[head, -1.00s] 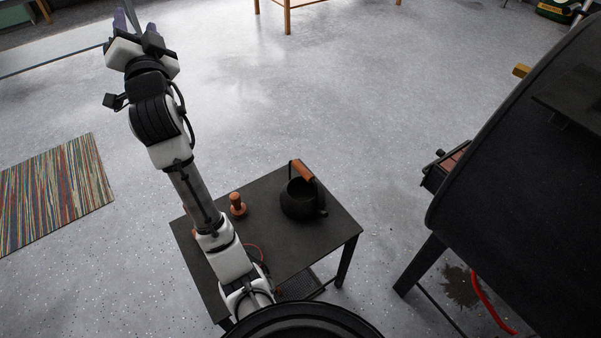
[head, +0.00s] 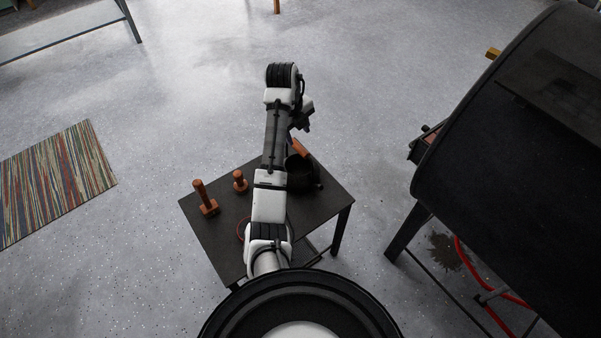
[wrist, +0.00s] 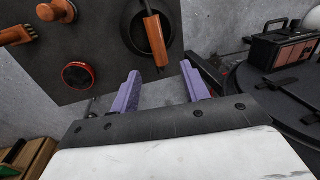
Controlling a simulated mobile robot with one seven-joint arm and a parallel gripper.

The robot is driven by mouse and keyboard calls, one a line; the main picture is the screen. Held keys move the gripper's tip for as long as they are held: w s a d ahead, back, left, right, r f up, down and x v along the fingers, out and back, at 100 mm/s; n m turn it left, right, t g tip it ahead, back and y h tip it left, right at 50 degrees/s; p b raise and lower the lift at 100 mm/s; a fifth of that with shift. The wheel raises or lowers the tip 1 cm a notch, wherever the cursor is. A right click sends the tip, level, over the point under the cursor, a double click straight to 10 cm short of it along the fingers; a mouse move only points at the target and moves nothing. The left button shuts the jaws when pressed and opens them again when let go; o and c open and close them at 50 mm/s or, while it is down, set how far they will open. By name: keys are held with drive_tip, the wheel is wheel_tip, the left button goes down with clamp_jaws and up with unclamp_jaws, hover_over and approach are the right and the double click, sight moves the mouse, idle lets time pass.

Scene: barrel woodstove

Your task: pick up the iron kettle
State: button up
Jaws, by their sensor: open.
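The black iron kettle (head: 308,178) stands on the small dark table, with its wooden handle grip (head: 301,148) raised above it. My arm hides its left part in the head view. In the wrist view the kettle (wrist: 133,28) is at the top, with its wooden grip (wrist: 156,41) running along its right side. My gripper (wrist: 163,88) is open and empty, its two purple fingers apart. The grip's lower end shows just above the gap between them. Contact with the kettle does not show. In the head view my arm hides the fingers.
The dark table (head: 225,240) also carries two wooden objects (head: 204,198) (head: 239,181) and a red-rimmed round item (wrist: 78,75). The big black barrel stove (head: 500,130) stands at the right. Floor (head: 375,130) is clear between table and stove.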

sight(299, 147)
drive_tip(key=f, duration=0.4)
drive_tip(key=shift+w+d+f, duration=0.3)
drive_tip(key=shift+w+d+f+p, duration=0.1)
drive_tip(key=shift+w+f+p, duration=0.25)
drive_tip(key=shift+f, duration=0.55)
drive_tip(key=shift+w+a+f+p, duration=0.1)
drive_tip(key=shift+f+p, duration=0.3)
drive_tip(key=shift+f, duration=0.45)
drive_tip(key=shift+w+d+f+p, duration=0.1)
drive_tip(key=shift+w+f+p, duration=0.25)
drive_tip(key=shift+f, duration=0.55)
drive_tip(key=shift+s, duration=0.15)
drive_tip(key=shift+c, duration=0.5)
clamp_jaws()
drive_tip(key=shift+r, duration=0.1)
